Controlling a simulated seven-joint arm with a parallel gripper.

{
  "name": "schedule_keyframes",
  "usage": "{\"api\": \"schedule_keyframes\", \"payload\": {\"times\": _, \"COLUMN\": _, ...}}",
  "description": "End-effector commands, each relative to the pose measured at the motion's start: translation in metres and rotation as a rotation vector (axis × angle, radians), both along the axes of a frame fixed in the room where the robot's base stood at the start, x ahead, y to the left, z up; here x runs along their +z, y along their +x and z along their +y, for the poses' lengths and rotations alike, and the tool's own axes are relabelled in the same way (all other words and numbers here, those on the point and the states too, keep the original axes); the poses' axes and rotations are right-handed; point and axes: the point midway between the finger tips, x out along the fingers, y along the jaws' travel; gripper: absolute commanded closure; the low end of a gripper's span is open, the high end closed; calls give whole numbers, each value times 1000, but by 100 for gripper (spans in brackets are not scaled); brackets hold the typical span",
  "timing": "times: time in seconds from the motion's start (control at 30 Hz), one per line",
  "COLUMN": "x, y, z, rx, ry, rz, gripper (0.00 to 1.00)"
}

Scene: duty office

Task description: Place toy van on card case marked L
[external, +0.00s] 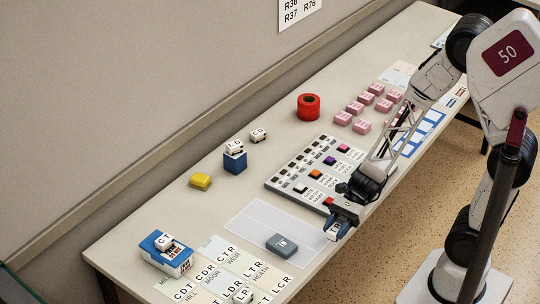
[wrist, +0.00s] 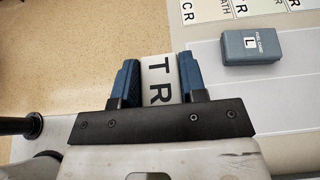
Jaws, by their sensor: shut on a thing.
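In the external view my gripper (external: 341,222) holds the white van (external: 331,229) by the table's front edge. The card case (external: 282,244) is a flat grey-blue box on a pale rectangle of the table. In the wrist view the case (wrist: 250,46) shows a white L label, to the upper right of the gripper and apart from it. Nothing lies on its top.
Lettered cards (external: 225,252) lie left of the case. A blue and white box (external: 166,262) carries another small white block. A grey button panel (external: 304,172), a yellow block (external: 200,181), a red roll (external: 308,107) and pink blocks (external: 362,126) stand farther off. The pale rectangle (external: 254,222) has bare room.

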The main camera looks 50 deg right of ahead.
Motion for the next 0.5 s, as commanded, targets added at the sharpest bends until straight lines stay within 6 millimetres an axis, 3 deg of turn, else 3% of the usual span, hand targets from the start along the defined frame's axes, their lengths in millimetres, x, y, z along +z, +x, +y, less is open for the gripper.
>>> {"api": "schedule_keyframes", "payload": {"times": 0.5, "x": 0, "y": 1, "z": 1, "rx": 1, "ry": 0, "rz": 0, "gripper": 84}}
